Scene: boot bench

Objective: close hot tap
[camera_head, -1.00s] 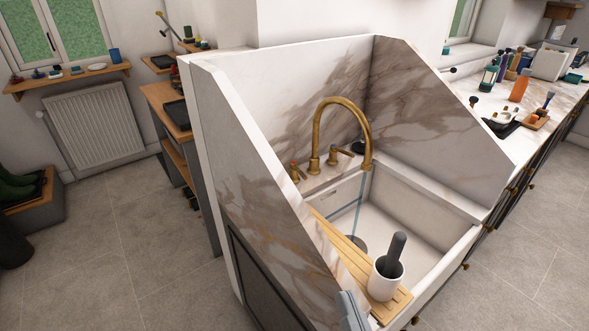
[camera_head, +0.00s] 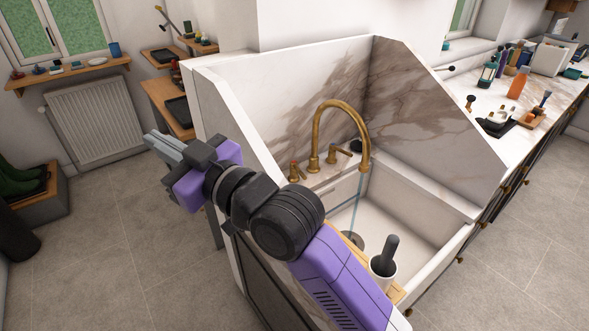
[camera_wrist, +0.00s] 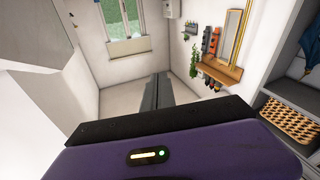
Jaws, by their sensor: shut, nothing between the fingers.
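The brass tap (camera_head: 340,128) arches over the white sink (camera_head: 402,215), and a thin blue stream of water (camera_head: 357,205) falls from its spout. Two brass handles stand beside it: the left handle (camera_head: 296,171) has a reddish tip, and the right handle (camera_head: 339,155) is darker on top. My gripper (camera_head: 158,143) is shut and empty, held outside the sink's marble side panel, left of the tap and apart from both handles. In the wrist view my shut fingers (camera_wrist: 158,90) point toward the window wall; no tap shows there.
The tall marble side panel (camera_head: 225,110) stands between my gripper and the tap. A white cup with a dark brush (camera_head: 383,268) stands on a wooden board at the sink's front. A wooden side table (camera_head: 166,104) is close behind my gripper.

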